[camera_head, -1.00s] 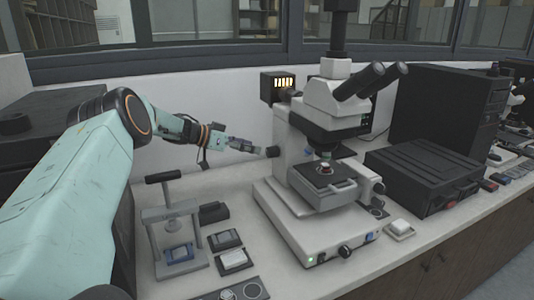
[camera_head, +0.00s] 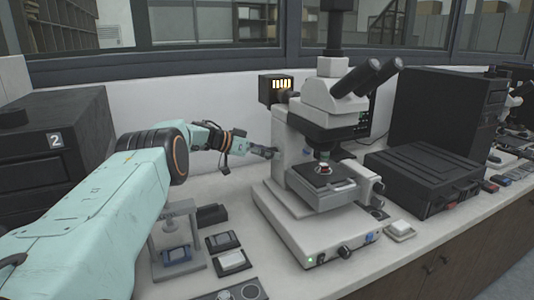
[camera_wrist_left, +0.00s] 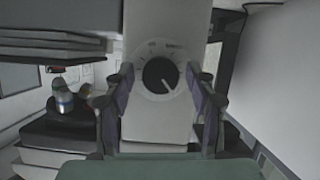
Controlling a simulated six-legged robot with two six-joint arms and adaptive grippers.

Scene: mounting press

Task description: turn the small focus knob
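The small focus knob (camera_wrist_left: 160,75) is a round black dial with a pale pointer mark, set in a white scale plate on the side of the white microscope (camera_head: 318,105). My left gripper (camera_wrist_left: 160,92) is open in the left wrist view, with one finger on each side of the knob and a visible gap to both. In the head view my left gripper (camera_head: 268,152) is at the left side of the microscope column, and the knob is hidden behind it there. My right gripper is in neither view.
A small press (camera_head: 176,240) stands on the bench left of the microscope, partly behind my left arm. Small dark trays (camera_head: 222,240) lie beside it. A black case (camera_head: 425,178) is right of the microscope. A white wall runs behind.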

